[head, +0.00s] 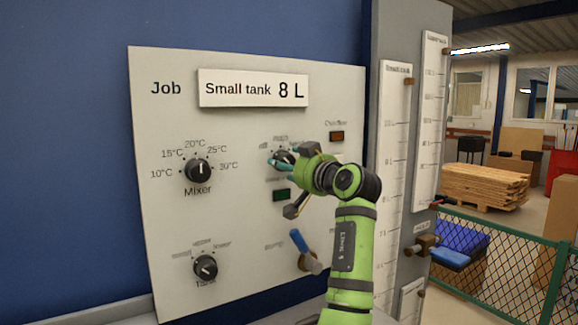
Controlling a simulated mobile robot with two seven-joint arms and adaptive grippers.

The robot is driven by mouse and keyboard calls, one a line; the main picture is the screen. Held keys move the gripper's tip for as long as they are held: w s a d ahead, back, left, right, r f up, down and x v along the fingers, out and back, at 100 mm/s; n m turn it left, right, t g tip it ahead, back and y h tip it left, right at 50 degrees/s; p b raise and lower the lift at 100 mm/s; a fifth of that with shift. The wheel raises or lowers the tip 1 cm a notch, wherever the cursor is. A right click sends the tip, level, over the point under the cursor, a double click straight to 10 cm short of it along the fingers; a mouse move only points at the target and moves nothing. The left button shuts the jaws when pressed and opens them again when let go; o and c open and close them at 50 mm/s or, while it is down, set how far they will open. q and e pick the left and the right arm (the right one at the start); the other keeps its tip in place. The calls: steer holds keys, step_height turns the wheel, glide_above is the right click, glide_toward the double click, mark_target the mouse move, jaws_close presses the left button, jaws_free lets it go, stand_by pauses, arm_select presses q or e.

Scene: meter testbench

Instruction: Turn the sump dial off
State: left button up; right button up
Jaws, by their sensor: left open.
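A black dial (283,157) sits at the upper right of the pale panel, partly hidden by my gripper. Its name and pointer cannot be read, so I cannot tell for sure that it is the sump dial. My left gripper (294,180) is open in front of the panel, just beside and below this dial, with a teal part across the dial's face. I cannot tell whether it touches the dial. My right gripper is not in view.

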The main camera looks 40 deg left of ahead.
arm_select(q)
steer(key=v, duration=1.1)
steer(key=shift+d, duration=0.25)
